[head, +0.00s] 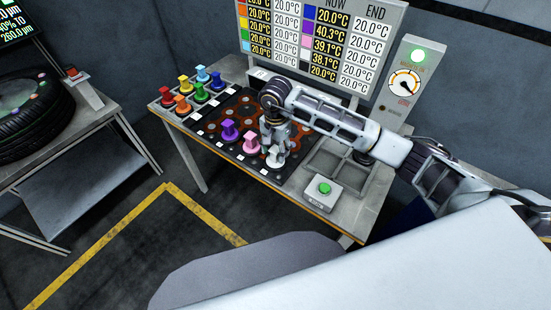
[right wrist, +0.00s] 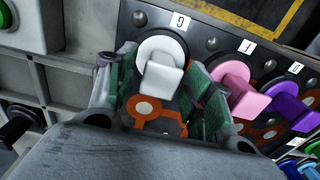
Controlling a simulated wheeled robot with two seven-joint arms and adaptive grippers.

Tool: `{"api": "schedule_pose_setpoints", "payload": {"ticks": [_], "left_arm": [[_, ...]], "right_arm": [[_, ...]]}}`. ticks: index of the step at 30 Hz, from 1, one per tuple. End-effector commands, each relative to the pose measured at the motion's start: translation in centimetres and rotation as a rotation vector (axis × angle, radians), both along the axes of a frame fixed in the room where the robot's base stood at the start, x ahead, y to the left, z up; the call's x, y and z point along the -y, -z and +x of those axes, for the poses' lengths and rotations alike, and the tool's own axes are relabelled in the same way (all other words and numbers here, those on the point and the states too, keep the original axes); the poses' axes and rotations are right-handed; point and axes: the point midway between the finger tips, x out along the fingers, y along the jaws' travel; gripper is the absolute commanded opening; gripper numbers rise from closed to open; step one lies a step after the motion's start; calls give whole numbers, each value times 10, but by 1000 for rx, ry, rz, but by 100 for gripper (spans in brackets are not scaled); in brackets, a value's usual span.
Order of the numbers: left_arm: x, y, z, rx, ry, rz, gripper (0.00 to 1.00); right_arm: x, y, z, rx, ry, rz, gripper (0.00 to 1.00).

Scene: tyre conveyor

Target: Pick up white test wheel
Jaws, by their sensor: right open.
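The white test wheel (head: 275,161) stands on the dark pad at the front right of its row on the table. In the right wrist view the white test wheel (right wrist: 160,52) shows a round disc and a square block on top. My right gripper (head: 274,143) points down over it, with the fingers spread. In the right wrist view my right gripper (right wrist: 158,98) has its green-padded fingers on either side of the wheel's block, apart from it. Whether they reach its full height is unclear. My left gripper is not in view.
Pink (head: 252,141) and purple (head: 229,131) test wheels stand just left of the white one. Several coloured wheels stand at the table's left. A green-button box (head: 323,189) sits to the right, with a gauge panel (head: 408,84) behind. A tyre (head: 30,115) lies on another table.

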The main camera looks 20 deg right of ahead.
Motion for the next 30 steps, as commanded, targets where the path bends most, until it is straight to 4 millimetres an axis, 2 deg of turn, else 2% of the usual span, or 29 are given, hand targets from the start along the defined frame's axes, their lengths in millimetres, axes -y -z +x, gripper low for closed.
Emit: {"api": "schedule_pose_setpoints", "payload": {"ticks": [9,23,30], "left_arm": [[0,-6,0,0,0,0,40],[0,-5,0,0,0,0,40],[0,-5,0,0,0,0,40]], "right_arm": [[0,20,0,0,0,0,52],[0,20,0,1,0,1,52],[0,20,0,1,0,1,21]]}}
